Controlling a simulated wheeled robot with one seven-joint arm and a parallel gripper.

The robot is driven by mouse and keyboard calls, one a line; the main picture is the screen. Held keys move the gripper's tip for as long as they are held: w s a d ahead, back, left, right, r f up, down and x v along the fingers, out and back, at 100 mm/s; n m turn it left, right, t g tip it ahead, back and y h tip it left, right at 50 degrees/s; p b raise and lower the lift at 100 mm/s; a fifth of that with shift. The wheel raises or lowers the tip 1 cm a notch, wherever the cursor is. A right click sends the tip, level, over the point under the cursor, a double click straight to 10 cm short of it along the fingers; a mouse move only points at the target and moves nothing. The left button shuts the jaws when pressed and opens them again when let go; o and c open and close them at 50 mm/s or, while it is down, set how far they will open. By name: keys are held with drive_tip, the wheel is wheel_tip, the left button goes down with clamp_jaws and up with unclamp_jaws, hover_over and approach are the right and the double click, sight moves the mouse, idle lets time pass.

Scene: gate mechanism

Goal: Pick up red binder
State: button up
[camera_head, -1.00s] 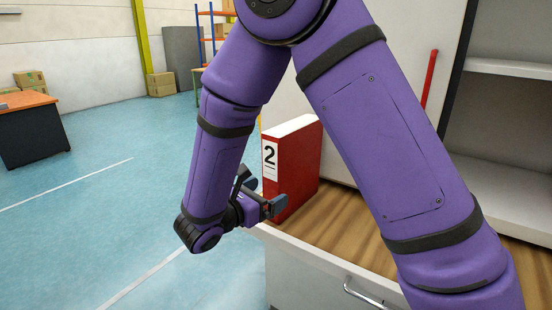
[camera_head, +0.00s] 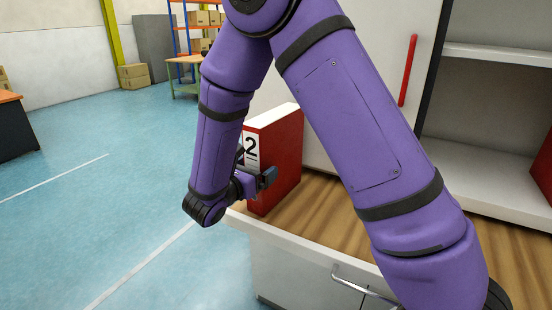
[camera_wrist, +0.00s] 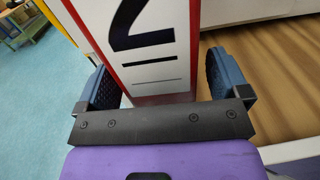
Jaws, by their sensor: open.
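The red binder (camera_head: 283,158) stands upright on the wooden top of a white cabinet. Its white spine label with a black number 2 faces my gripper. My gripper (camera_head: 257,177) is open at the spine end of the binder. In the wrist view the binder's spine (camera_wrist: 150,45) lies between the two blue fingers of my gripper (camera_wrist: 160,85), with a gap on the right side. The left finger is close to the binder's edge; I cannot tell whether it touches. Part of the label is hidden behind my gripper in the head view.
The wooden countertop (camera_head: 335,222) is clear right of the binder. A white cabinet door with a red handle (camera_head: 408,70) stands behind. Another red object (camera_head: 543,168) sits on the right shelf. Blue floor (camera_head: 130,215) is open at left.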

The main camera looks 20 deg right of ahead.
drive_tip(key=shift+x, duration=1)
drive_tip(key=c, duration=1.5)
